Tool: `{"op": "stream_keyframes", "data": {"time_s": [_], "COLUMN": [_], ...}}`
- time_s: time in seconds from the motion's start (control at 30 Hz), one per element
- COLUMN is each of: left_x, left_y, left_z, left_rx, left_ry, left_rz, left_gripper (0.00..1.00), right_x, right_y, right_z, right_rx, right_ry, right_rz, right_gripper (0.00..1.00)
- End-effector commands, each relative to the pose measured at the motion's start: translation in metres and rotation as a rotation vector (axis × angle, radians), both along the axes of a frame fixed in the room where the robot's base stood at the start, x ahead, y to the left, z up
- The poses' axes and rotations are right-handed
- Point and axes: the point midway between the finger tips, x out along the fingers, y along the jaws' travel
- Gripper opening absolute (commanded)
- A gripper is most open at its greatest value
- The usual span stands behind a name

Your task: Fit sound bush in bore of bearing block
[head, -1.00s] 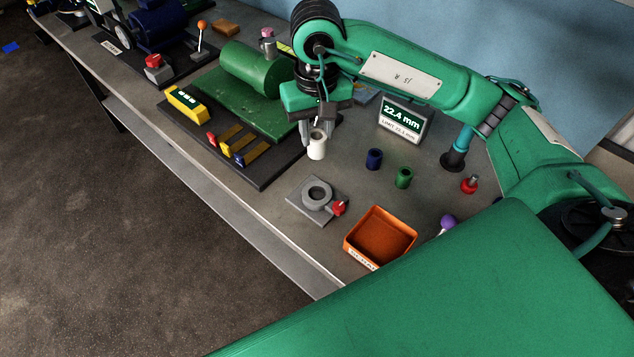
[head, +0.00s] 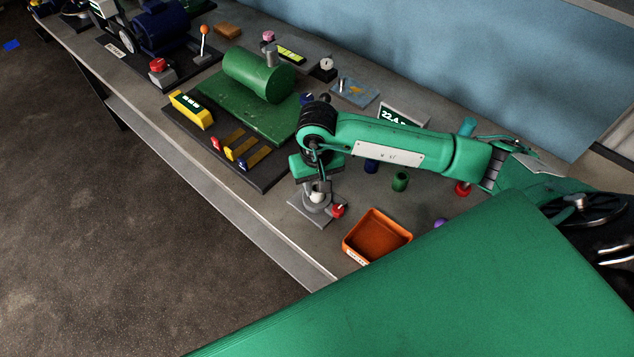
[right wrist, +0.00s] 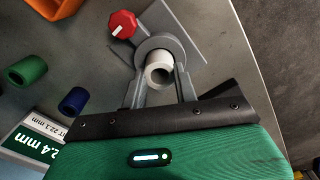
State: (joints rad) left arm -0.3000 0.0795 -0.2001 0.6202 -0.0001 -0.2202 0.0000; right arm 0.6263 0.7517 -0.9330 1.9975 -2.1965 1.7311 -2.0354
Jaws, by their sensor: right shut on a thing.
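The white bush (head: 317,197) is between the fingers of my right gripper (head: 316,193), which is shut on it. It also shows in the right wrist view (right wrist: 159,68), its open end facing the camera. The grey bearing block (head: 305,212), a ring on a square plate, is directly under the bush. In the right wrist view the bush overlaps the block's ring (right wrist: 151,44) and looks roughly lined up with it. The gripper hides part of the bore, so I cannot tell whether the bush has entered it. My left gripper is out of view.
A red knob (head: 338,211) sits beside the block's ring. An orange bin (head: 347,243) is to the right. A blue bush (head: 371,167) and a green bush (head: 400,181) stand behind. The display (head: 403,114) is partly hidden by my arm. The bench's front edge is close.

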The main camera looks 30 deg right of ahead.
Motion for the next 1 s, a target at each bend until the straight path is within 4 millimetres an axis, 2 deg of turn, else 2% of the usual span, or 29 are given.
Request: {"op": "stream_keyframes", "data": {"time_s": [0.1, 0.47, 0.5, 0.6, 0.87, 1.0], "left_x": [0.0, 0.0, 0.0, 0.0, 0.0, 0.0], "left_y": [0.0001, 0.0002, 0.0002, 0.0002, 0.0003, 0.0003], "left_z": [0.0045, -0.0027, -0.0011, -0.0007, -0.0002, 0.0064], "left_rx": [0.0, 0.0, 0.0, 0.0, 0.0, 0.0], "left_ry": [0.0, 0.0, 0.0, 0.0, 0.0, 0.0], "left_rz": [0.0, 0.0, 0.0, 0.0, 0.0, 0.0], "left_gripper": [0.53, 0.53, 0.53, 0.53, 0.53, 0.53], "right_x": [-0.0004, 0.0001, 0.0, -0.0001, -0.0001, -0.0002], "right_y": [0.0001, 0.0, 0.0, 0.0, 0.0001, 0.0003], "right_z": [-0.0093, -0.0142, -0.0126, -0.0123, -0.0118, -0.0067], "right_rx": [0.0, 0.0, 0.0, 0.0, 0.0, 0.001], "right_ry": [0.001, -0.001, -0.001, -0.001, -0.001, -0.001], "right_rz": [0.001, 0.001, 0.0, 0.0, 0.001, 0.001], "right_gripper": [0.07, 0.07, 0.35, 0.51, 0.51, 0.51]}}
